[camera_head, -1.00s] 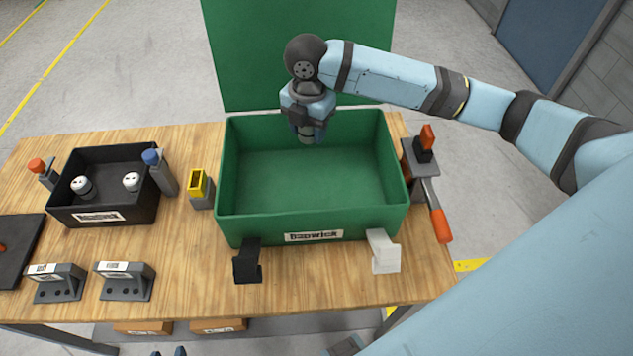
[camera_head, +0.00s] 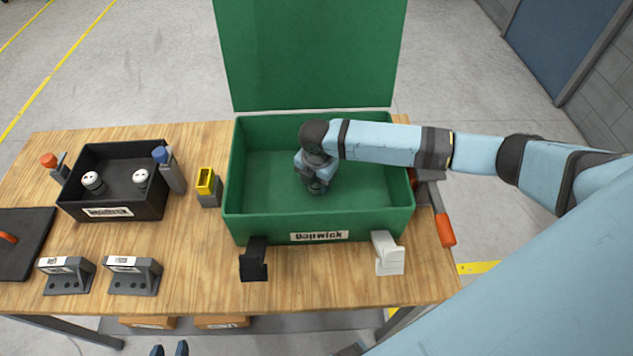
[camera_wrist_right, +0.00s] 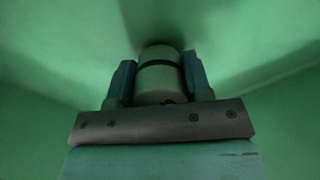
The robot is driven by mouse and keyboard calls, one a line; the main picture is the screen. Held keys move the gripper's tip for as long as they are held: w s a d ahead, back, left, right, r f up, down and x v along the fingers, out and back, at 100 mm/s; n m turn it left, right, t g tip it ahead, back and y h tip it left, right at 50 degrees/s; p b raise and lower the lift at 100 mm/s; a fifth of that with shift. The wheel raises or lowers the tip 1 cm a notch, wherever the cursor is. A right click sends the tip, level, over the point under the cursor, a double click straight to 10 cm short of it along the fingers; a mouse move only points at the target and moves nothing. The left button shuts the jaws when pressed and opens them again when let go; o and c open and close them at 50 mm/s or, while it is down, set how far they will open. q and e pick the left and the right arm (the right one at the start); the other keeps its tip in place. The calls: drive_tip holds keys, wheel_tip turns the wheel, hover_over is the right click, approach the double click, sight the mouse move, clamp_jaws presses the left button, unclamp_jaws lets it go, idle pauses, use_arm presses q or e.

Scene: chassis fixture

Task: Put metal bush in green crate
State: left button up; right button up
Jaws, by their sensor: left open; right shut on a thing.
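The green crate (camera_head: 260,180) stands open on the wooden table, its lid raised at the back. My right gripper (camera_head: 314,190) is down inside the crate, right of its middle. In the right wrist view my right gripper (camera_wrist_right: 158,85) is shut on the metal bush (camera_wrist_right: 159,80), a pale grey cylinder with a dark band. Green crate surfaces surround it there. I cannot tell whether the bush touches the crate floor. In the head view the gripper and arm hide most of the bush. My left gripper (camera_head: 170,350) shows only its fingertips at the bottom edge, open and empty.
A black bin (camera_head: 110,212) with two white-topped parts stands at the left. A yellow-topped holder (camera_head: 207,188) is left of the crate. Black (camera_head: 253,262) and white (camera_head: 389,255) brackets stand in front. An orange-handled tool (camera_head: 445,228) lies at the right.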

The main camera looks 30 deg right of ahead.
drive_tip(key=shift+f, duration=0.5)
drive_tip(key=shift+f, duration=0.1)
drive_tip(key=o, duration=1)
drive_tip(key=shift+o, duration=0.2)
wheel_tip(320, 180, up, 12)
drive_tip(key=shift+r+b, duration=0.1)
drive_tip(key=shift+b, duration=0.25)
